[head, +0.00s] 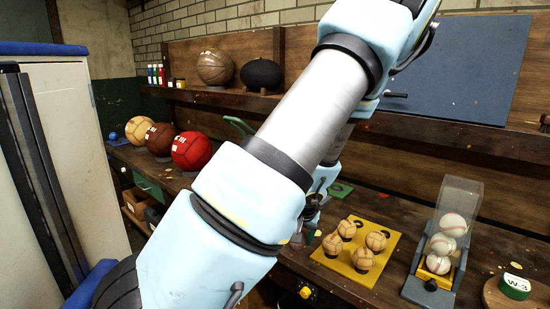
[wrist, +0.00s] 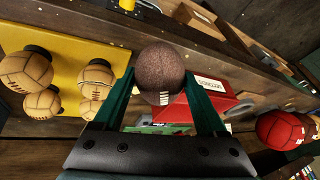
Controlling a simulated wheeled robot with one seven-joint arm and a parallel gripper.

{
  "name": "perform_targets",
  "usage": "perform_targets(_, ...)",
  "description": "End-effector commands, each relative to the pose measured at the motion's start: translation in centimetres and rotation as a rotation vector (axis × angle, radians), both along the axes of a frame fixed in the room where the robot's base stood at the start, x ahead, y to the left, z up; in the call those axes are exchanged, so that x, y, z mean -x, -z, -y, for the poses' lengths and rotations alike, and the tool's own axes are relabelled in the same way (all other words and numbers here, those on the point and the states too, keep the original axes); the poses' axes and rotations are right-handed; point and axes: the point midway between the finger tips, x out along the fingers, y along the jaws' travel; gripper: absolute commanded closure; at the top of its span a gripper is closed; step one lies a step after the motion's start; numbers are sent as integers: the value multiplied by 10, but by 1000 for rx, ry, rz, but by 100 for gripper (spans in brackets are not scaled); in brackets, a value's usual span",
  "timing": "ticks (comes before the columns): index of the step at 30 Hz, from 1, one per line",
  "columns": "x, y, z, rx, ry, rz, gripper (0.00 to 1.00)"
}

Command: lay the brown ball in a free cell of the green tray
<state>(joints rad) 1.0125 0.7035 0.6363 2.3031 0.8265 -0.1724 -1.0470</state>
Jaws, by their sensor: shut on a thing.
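In the wrist view my gripper (wrist: 160,88) has its two green fingers closed on the sides of a dark brown ball (wrist: 160,70) with white stitching. The ball is held clear of the bench. In the head view my own arm covers the middle, and I cannot make out the held ball. A small flat green piece (head: 341,189) shows on the bench just right of my arm; it looks like part of the green tray, the rest being hidden. Its cells and what lies in them cannot be told.
A yellow board (head: 380,255) holds several small tan balls, also in the wrist view (wrist: 70,50). A clear dispenser (head: 445,230) with white balls stands right of it. A red ball (head: 192,150) and other large balls sit at the left. A red box (wrist: 215,98) lies beyond the held ball.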

Motion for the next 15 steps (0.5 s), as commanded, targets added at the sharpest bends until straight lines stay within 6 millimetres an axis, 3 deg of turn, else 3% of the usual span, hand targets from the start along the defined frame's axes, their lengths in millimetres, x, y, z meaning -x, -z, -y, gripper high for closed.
perform_targets(1, -2, 4, -20, -3, -48, -2, 96)
perform_targets(6, -7, 15, -75, -2, -186, -2, 96)
perform_targets(15, -13, 28, -140, -1, -347, -2, 96)
